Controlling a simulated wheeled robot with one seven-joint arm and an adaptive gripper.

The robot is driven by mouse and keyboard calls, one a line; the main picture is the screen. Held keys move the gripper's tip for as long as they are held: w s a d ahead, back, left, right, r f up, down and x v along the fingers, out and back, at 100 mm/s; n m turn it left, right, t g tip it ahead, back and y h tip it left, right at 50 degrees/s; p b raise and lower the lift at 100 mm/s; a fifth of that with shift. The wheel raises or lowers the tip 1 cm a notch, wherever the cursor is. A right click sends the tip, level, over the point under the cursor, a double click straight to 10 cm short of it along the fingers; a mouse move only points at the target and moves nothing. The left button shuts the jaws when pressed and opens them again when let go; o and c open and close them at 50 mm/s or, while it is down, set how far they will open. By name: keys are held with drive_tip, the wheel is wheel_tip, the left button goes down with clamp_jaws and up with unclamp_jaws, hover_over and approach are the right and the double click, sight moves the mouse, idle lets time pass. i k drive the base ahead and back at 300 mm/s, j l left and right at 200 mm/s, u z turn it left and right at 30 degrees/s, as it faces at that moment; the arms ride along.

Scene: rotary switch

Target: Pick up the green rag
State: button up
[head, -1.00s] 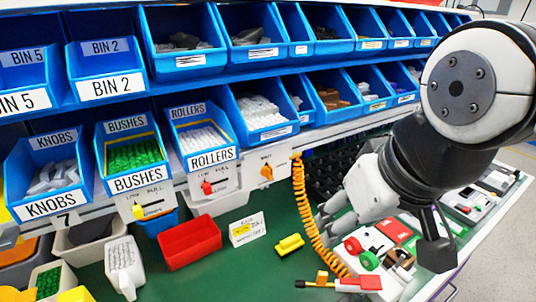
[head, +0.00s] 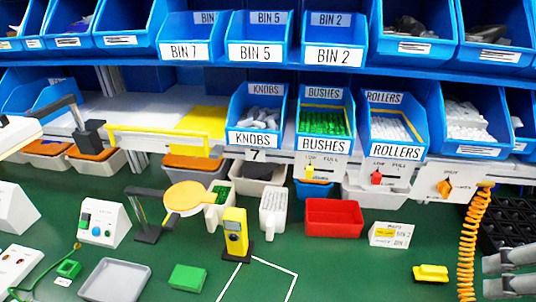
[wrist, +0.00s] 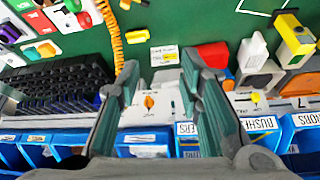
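A small green block-like thing (head: 187,278), perhaps the folded green rag, lies flat on the green bench top near the bottom of the head view, right of a grey tray. I cannot make out its cloth texture. My gripper (head: 507,272) shows only in part at the right edge of the head view, far to the right of the green thing. In the wrist view my gripper (wrist: 160,68) has its two fingers apart with nothing between them. The green thing is not seen in the wrist view.
A grey tray (head: 115,281) lies left of the green thing, and a yellow meter (head: 236,235) stands right of it. A round yellow magnifier (head: 186,199) is behind. A red bin (head: 334,218), a yellow block (head: 431,273) and an orange coiled cable (head: 471,240) lie toward my gripper.

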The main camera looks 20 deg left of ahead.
sight(188, 278)
drive_tip(key=u, duration=1.6)
drive_tip(key=i+j+u, duration=0.1)
drive_tip(key=u, duration=0.65)
